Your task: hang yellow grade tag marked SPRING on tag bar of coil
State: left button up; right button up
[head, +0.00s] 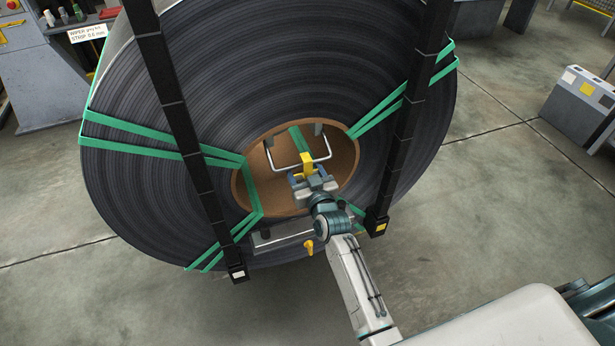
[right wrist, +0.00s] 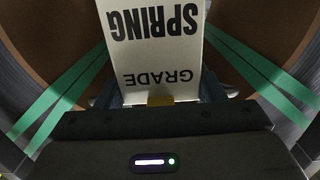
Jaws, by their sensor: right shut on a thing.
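The yellow tag (head: 307,159) is held in my right gripper (head: 309,176), at the bore of the big dark coil (head: 270,60). In the right wrist view the tag's pale face (right wrist: 150,45) reads SPRING and GRADE upside down, with a yellow part (right wrist: 160,100) at its lower edge. The tag bar (head: 278,167) is a bent pale metal rod in front of the bore. The tag overlaps the bar's lower run in the head view. I cannot tell whether they touch. My right gripper is shut on the tag. My left gripper is not in view.
Green straps (head: 135,136) bind the coil, and two long dark bars (head: 180,120) cross its face. A small yellow piece (head: 309,247) shows below the bore. A grey box (head: 580,105) with coloured squares stands on the floor at right. A lettered sign (head: 88,34) stands upper left.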

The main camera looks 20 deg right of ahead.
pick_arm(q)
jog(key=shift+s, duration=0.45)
pick_arm(e)
jog(key=shift+w, duration=1)
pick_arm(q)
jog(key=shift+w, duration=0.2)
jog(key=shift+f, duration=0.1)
pick_arm(e)
jog(key=shift+f, duration=0.2)
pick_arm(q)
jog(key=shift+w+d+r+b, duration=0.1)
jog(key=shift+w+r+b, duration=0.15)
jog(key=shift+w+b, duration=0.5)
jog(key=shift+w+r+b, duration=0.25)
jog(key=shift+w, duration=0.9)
pick_arm(e)
jog(key=shift+f, duration=0.9)
